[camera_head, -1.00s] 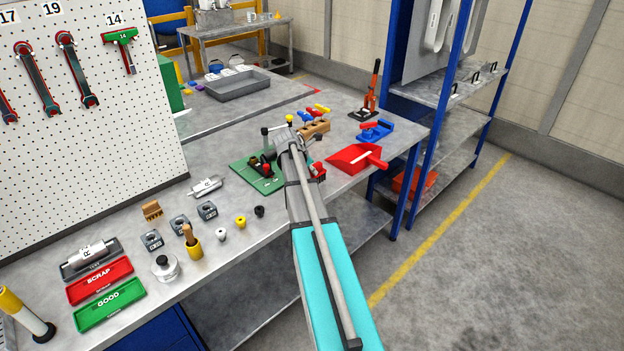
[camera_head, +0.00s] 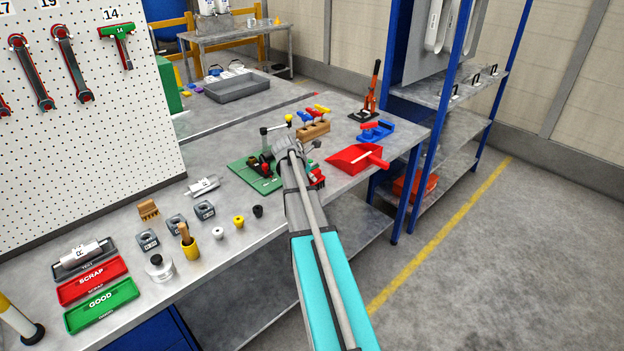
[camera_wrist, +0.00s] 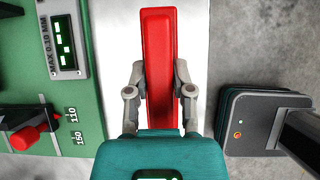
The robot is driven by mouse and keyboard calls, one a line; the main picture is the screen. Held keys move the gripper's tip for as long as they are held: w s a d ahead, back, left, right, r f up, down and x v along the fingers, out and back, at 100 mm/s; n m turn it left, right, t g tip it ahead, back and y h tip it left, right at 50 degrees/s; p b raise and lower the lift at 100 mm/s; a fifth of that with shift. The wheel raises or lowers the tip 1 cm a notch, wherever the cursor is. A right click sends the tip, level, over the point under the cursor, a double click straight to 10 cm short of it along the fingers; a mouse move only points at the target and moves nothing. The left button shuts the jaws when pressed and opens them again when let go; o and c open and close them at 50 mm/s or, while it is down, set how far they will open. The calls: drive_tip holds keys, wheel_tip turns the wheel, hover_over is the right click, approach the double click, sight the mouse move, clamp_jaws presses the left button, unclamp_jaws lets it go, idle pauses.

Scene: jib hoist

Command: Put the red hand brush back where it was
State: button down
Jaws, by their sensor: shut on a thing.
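The red hand brush (camera_wrist: 160,45) fills the middle of the wrist view, its long red body pointing away from my gripper. My gripper (camera_wrist: 160,92) is shut on it, one finger on each side. In the head view my arm hides most of the brush; a bit of red (camera_head: 317,179) shows beside my gripper (camera_head: 300,160). A red dustpan (camera_head: 347,157) lies on the bench just right of my gripper, apart from it. I cannot tell whether the brush touches the bench.
A green fixture plate (camera_head: 243,172) lies close left of my gripper. Behind stand a wooden block with coloured-handled tools (camera_head: 314,131), a blue fixture (camera_head: 377,131) and an orange-handled tool (camera_head: 372,92). The bench's front edge runs close by; a blue-post shelf (camera_head: 437,130) stands right.

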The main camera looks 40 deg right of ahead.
drive_tip(key=shift+f, duration=0.2)
drive_tip(key=shift+c, duration=2.4)
unclamp_jaws()
drive_tip(key=shift+r, duration=0.15)
drive_tip(key=shift+p+v, duration=0.9)
drive_tip(key=shift+v, duration=0.1)
drive_tip(key=p+v, duration=0.8)
drive_tip(key=v, duration=0.2)
drive_tip(key=shift+r, duration=0.1)
drive_tip(key=shift+a, duration=0.1)
